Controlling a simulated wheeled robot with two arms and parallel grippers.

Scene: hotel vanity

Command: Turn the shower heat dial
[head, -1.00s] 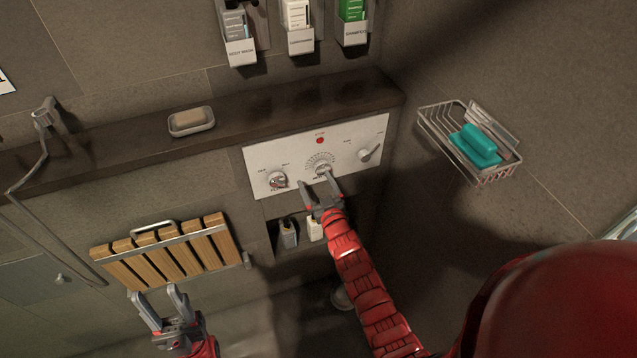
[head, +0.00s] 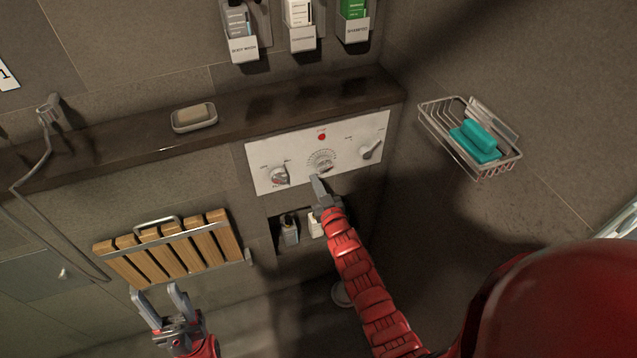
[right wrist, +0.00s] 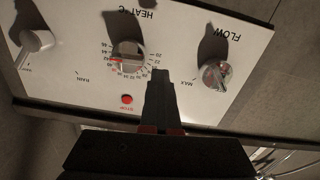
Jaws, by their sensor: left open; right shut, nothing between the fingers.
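The heat dial (head: 322,167) is a round metal knob ringed by scale marks, in the middle of the white control panel (head: 255,158). In the right wrist view the dial (right wrist: 128,56) sits under upside-down "HEAT °C" lettering, its red mark toward the picture's left, near the low forties. My right gripper (head: 317,178) is shut and empty, just below the dial in the head view. In the right wrist view its fingertips (right wrist: 160,72) are beside the dial, over the panel; contact cannot be told. My left gripper (head: 157,289) is open and empty, below the slatted wooden seat.
The flow dial (head: 279,176) is left of the heat dial, a selector knob (head: 371,151) right, a red stop button (head: 322,137) above. A ledge with a soap dish (head: 194,127) runs above. A wire basket (head: 470,160) hangs right. The wooden seat (head: 175,252) is lower left.

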